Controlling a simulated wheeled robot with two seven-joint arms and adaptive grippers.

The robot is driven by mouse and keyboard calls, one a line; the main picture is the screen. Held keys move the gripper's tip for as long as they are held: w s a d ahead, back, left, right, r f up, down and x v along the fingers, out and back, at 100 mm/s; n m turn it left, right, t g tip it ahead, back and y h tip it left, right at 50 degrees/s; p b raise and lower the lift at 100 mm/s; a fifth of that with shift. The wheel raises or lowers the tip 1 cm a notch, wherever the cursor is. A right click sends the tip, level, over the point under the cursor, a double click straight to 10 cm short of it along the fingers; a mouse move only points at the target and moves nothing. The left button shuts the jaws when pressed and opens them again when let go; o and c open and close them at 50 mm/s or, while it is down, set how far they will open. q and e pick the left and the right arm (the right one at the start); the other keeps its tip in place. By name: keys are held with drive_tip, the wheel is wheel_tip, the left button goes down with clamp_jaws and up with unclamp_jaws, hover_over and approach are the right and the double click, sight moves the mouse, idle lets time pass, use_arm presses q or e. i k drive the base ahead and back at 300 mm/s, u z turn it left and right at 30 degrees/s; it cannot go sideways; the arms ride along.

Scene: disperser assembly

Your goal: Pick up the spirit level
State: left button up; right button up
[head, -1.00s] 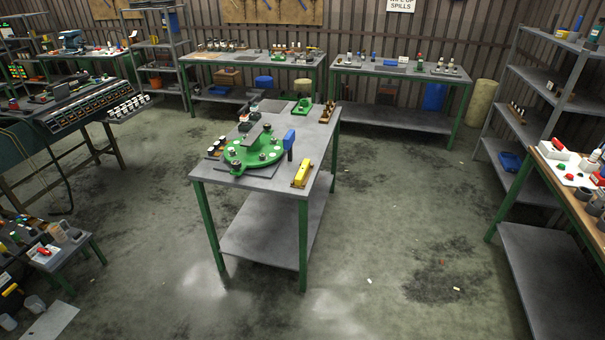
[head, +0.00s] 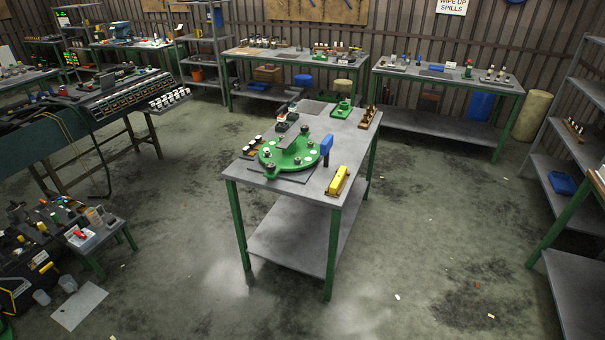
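A yellow bar-shaped tool (head: 338,181), which looks like the spirit level, lies at the front right corner of the grey table (head: 262,183) in the middle of the room. It is small in view and its details cannot be made out. A round green fixture (head: 289,153) with several white and dark parts stands to its left on the same table. A blue-headed upright tool (head: 326,148) stands between them. Neither of my grippers shows in the head view.
Open floor (head: 420,245) surrounds the middle table. A low bench (head: 90,242) with bottles stands at the left, and a dark green workbench (head: 60,150) behind it. Shelving (head: 560,150) stands at the right. Two long tables (head: 445,85) line the back wall.

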sight(338, 179)
drive_tip(key=u, duration=0.75)
drive_tip(key=i, duration=1.05)
drive_tip(key=u, duration=0.55)
drive_tip(key=i, duration=1.1)
drive_tip(key=z, duration=0.6)
drive_tip(key=i, duration=0.8)
drive_tip(key=z, duration=0.85)
